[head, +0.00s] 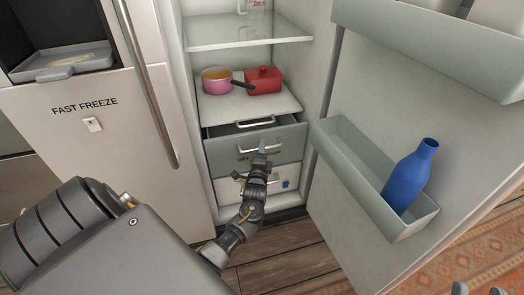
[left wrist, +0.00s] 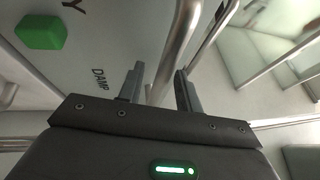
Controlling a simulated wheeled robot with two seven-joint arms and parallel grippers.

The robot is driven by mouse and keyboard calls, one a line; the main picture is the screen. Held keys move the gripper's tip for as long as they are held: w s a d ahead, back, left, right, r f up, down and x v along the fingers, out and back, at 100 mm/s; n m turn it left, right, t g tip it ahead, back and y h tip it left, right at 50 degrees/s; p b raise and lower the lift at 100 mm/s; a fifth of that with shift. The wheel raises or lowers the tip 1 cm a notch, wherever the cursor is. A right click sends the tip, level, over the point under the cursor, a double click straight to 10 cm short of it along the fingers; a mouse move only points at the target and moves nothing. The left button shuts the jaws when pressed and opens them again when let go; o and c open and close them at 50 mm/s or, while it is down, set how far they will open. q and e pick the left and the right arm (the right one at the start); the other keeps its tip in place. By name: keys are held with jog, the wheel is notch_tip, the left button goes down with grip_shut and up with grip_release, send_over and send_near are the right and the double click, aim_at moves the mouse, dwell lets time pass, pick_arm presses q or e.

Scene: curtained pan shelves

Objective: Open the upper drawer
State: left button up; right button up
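The upper drawer (head: 222,152) has a grey-green front with a pale bar handle (head: 246,149), low in the fridge in the head view. A dark gap shows behind its top edge. My left gripper (head: 262,153) is at this handle. In the left wrist view, my left gripper (left wrist: 159,88) is open, with the metal handle bar (left wrist: 181,35) passing between its fingers. I cannot tell whether a finger touches it. A green slider (left wrist: 40,32) and the word DAMP show on the panel beside it. Only the tips of my right gripper (head: 478,290) show at the bottom right, apart.
A white lower drawer (head: 305,182) with a blue slider sits below. A pink pot (head: 215,86) and red pan (head: 264,79) stand on the shelf (head: 222,108) above. The fridge door (head: 335,190) stands open at right, its bin (head: 350,160) holding a blue bottle (head: 410,178).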

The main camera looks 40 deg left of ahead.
pick_arm(q)
jog(key=shift+w, duration=0.1)
jog(key=shift+c, duration=0.4)
grip_shut()
